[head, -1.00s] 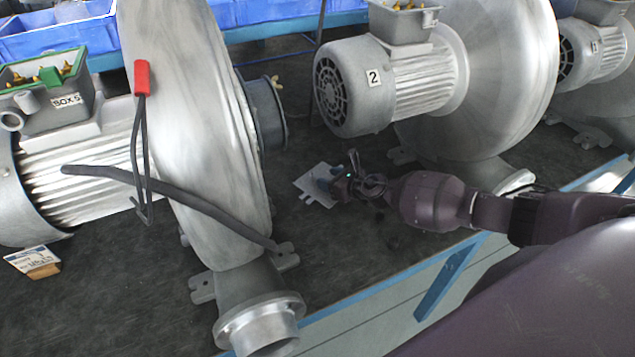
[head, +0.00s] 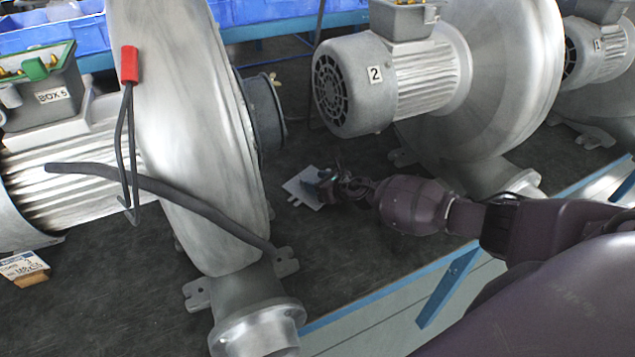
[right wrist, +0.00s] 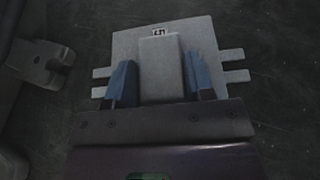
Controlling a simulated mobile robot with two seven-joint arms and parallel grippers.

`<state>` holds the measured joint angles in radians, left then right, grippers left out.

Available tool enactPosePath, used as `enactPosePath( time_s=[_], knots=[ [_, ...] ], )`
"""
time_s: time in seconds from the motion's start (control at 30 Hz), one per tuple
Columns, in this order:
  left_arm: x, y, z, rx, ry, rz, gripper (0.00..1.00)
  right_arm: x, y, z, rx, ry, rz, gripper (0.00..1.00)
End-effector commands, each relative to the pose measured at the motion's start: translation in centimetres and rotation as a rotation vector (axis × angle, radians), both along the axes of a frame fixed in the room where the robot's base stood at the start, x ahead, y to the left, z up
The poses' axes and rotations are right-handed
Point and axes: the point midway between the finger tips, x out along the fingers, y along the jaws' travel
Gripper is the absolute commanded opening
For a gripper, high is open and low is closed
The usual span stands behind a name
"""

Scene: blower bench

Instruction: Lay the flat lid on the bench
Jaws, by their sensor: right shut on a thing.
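The flat lid (head: 299,190) is a thin light-grey plate with tabs on its sides, seen in the head view between the two nearest blowers. In the right wrist view the lid (right wrist: 161,75) has a raised block in its middle and a small label that seems to read 5. My right gripper (head: 317,183) is shut on the block, with its blue fingers (right wrist: 161,85) on either side. The lid is low over the dark bench (head: 345,255); I cannot tell whether it touches. My left gripper is not in view.
A large blower (head: 185,120) with an open box marked BOX 5 (head: 45,92) stands left. A blower marked 2 (head: 430,75) stands behind my right arm. A hook with a red end (head: 129,65) hangs at the left blower. A grey foot (right wrist: 42,63) lies left of the lid.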

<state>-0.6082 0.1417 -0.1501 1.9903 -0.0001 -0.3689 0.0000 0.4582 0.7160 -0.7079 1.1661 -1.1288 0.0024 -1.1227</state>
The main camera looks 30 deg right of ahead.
Motion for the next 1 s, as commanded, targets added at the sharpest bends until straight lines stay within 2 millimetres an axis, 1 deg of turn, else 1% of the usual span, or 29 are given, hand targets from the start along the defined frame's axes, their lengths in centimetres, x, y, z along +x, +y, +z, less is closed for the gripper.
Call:
enactPosePath(
  time_s=[0.03, 0.1, 0.2, 0.47, 0.6, 0.77, 1.0],
  knots=[
    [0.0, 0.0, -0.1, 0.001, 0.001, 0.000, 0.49, 0.0, 0.0, -0.2, 0.000, 0.001, 0.000, 0.50],
    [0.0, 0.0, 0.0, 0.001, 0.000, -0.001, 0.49, 0.0, 0.0, -0.1, 0.000, 0.000, 0.000, 0.61],
    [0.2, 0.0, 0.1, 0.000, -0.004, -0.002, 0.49, 0.0, 0.0, -0.1, 0.000, 0.000, 0.000, 0.74],
    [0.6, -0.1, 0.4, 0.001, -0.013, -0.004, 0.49, 0.0, 0.0, 0.0, 0.000, 0.000, 0.000, 0.74],
    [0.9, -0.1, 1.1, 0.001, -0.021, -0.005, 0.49, -0.2, -0.1, 0.6, -0.001, 0.000, -0.001, 0.74],
    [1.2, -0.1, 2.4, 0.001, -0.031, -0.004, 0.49, -2.4, -0.9, 1.7, -0.001, -0.002, 0.001, 0.74],
    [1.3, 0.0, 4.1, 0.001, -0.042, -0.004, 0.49, -6.6, -2.4, 3.4, -0.001, -0.002, 0.001, 0.74]
  ],
)
